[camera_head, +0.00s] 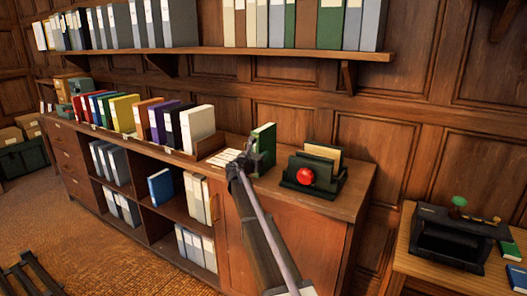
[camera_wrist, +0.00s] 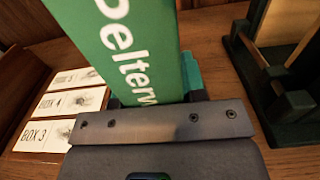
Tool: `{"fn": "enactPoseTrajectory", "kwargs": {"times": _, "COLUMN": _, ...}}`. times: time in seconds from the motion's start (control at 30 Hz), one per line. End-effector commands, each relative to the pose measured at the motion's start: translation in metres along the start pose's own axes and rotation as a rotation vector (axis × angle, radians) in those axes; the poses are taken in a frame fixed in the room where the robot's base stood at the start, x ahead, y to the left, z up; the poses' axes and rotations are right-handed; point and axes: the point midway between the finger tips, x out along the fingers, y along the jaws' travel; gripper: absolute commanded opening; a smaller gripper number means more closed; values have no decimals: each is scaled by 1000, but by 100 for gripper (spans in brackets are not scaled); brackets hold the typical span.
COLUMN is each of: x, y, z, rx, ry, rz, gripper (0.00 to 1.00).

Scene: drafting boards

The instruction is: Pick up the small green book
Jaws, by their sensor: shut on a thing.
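The small green book (camera_head: 265,144) stands upright on the wooden cabinet top, beside the dark file holder. In the wrist view the green book (camera_wrist: 125,50) shows large, with white lettering on its face. My gripper (camera_head: 250,162) is shut on the green book near its lower part. In the wrist view my gripper (camera_wrist: 155,103) lies across the book's lower end, and the fingertips are mostly hidden behind the gripper body. I cannot tell whether the book touches the cabinet top.
A dark file holder (camera_head: 325,168) with a red ball (camera_head: 305,176) on its front stands close to the right. Box cards (camera_wrist: 65,103) lie to the left. A row of coloured binders (camera_head: 158,122) stands further left. A wall shelf (camera_head: 270,51) hangs above.

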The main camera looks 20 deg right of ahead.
Motion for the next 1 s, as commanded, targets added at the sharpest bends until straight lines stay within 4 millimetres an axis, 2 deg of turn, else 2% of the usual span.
{"fn": "enactPoseTrajectory", "kwargs": {"times": 0.17, "x": 0, "y": 0, "z": 3, "rx": 0, "ry": 0, "rz": 0, "gripper": 0}}
{"fn": "enactPoseTrajectory", "kwargs": {"times": 0.27, "x": 0, "y": 0, "z": 14, "rx": -1, "ry": 0, "rz": 0, "gripper": 0}}
{"fn": "enactPoseTrajectory", "kwargs": {"times": 0.6, "x": 0, "y": 0, "z": 88, "rx": -1, "ry": 0, "rz": 0, "gripper": 0}}
{"fn": "enactPoseTrajectory", "kwargs": {"times": 0.67, "x": 0, "y": 0, "z": 97, "rx": -1, "ry": 0, "rz": 0, "gripper": 0}}
{"fn": "enactPoseTrajectory", "kwargs": {"times": 1.0, "x": -1, "y": 0, "z": 112, "rx": -1, "ry": 0, "rz": 0, "gripper": 0}}
